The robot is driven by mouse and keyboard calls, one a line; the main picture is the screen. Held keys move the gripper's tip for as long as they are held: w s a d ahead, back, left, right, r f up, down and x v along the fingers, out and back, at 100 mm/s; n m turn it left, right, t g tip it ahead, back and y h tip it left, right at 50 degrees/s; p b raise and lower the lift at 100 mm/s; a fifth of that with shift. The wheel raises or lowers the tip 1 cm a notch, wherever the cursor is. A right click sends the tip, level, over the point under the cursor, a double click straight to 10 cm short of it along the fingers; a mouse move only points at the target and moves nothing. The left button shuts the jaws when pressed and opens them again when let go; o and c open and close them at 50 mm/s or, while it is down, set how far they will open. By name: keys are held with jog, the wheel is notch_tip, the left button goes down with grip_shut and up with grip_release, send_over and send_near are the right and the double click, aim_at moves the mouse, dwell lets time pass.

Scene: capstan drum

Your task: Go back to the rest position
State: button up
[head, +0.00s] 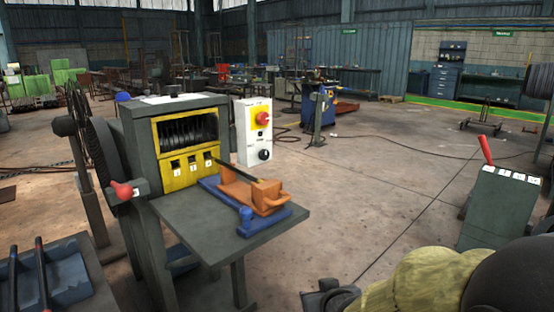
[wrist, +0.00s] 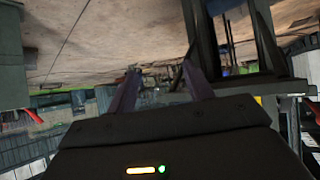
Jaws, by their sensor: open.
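My gripper (wrist: 160,72) shows in the wrist view with its two fingers apart and nothing between them. In the head view, part of my arm and a dark end part show at the bottom right edge, clear of the machine. The capstan machine (head: 180,104) stands left of centre, with a yellow front panel (head: 181,176) and a drum (head: 188,131) behind its window. An orange block with a handle (head: 258,195) sits on a blue base (head: 268,224) on the machine's grey shelf (head: 195,222).
A white control box (head: 254,145) with a red knob stands beside the machine. A red-handled lever box (head: 495,208) stands at the right. A blue tray (head: 75,275) is at the lower left. The floor (head: 370,200) between machine and lever box is largely open, crossed by a cable.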

jog(key=s+d+f+m+g+h, duration=0.1)
jog(key=s+d+f+g, duration=0.25)
jog(key=s, duration=0.25)
jog(key=s+d+f+m+g+h, duration=0.1)
jog(key=s+d+f+g, duration=0.1)
jog(key=s+f+g, duration=0.3)
notch_tip(320, 180, up, 37)
jog(key=s+p, duration=0.1)
jog(key=p, duration=3.5)
jog(key=shift+d+r+t, duration=0.15)
jog(key=shift+d+t, duration=0.05)
jog(key=shift+t, duration=0.15)
jog(key=shift+c, duration=0.2)
